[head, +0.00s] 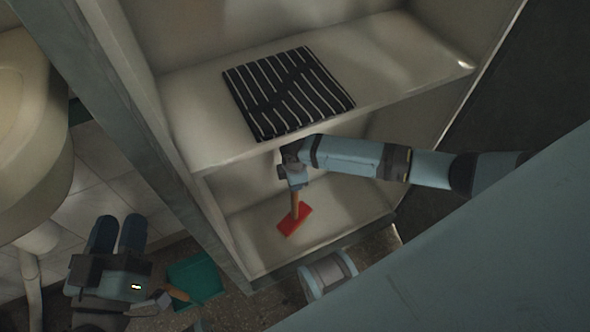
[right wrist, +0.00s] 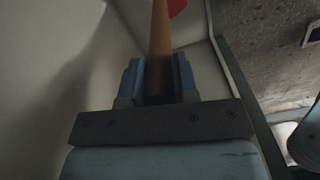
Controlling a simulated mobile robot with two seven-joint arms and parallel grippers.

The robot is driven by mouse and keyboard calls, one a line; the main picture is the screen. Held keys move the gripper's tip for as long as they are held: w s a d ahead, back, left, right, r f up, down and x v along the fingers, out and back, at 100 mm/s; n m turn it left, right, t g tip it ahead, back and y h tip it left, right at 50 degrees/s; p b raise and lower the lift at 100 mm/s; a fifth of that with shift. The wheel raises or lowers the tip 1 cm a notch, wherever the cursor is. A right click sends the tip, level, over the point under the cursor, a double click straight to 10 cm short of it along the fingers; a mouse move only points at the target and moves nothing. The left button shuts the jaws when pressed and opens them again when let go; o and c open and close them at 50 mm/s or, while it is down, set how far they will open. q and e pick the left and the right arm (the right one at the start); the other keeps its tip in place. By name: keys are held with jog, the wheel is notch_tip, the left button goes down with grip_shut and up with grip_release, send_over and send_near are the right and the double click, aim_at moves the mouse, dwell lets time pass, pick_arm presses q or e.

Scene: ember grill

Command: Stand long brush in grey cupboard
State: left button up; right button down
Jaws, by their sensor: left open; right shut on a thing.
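The long brush has a wooden handle (head: 295,204) and a flat red head (head: 293,220). It is inside the lower compartment of the pale grey cupboard (head: 245,265), nearly upright with its head down. The head is at the compartment floor; I cannot tell if it touches. My right gripper (head: 297,184) reaches in below the shelf and is shut on the handle. In the right wrist view its fingers (right wrist: 159,82) sit on both sides of the handle (right wrist: 160,40). My left gripper (head: 118,234) is open and empty, outside the cupboard at the lower left.
A black cloth with white stripes (head: 287,91) lies on the shelf (head: 400,75) above my right gripper. A teal dustpan (head: 198,277) lies on the floor outside the cupboard. A pale basin (head: 30,130) stands at the left. The compartment floor around the brush is clear.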

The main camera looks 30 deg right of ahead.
pick_arm(q)
jog(key=f+g+b, duration=0.1)
jog(key=f+b, duration=0.1)
jog(key=f+m+g+b, duration=0.1)
jog(key=f+b, duration=0.1)
jog(key=f, duration=0.1)
jog(key=shift+w+f, duration=0.2)
jog(key=shift+f, duration=0.05)
pick_arm(e)
notch_tip(320, 180, down, 4)
jog(key=shift+r, duration=0.2)
jog(key=shift+f, duration=0.1)
jog(key=c, duration=0.9)
grip_release()
jog(key=shift+f, duration=0.1)
